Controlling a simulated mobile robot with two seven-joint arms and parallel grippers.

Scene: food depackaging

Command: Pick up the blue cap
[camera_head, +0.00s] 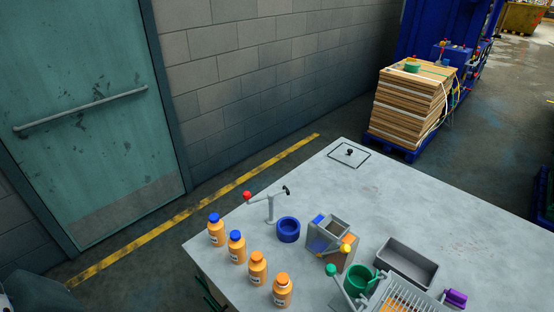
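Two orange bottles with blue caps stand upright at the table's left edge. One blue cap (214,218) is on the far-left bottle (216,236); the other blue cap (236,235) is on the bottle (237,250) beside it. Two more bottles nearer the front have orange caps (258,256). A round blue dish or ring (288,229) lies right of the bottles. A small blue piece (318,219) shows at the top of a grey box (334,227). I see neither gripper, and no cap is visibly held.
A grey tray (408,263), green cup (359,280), wire rack (408,298) and purple item (455,298) crowd the front right. The table's (370,200) back is mostly clear.

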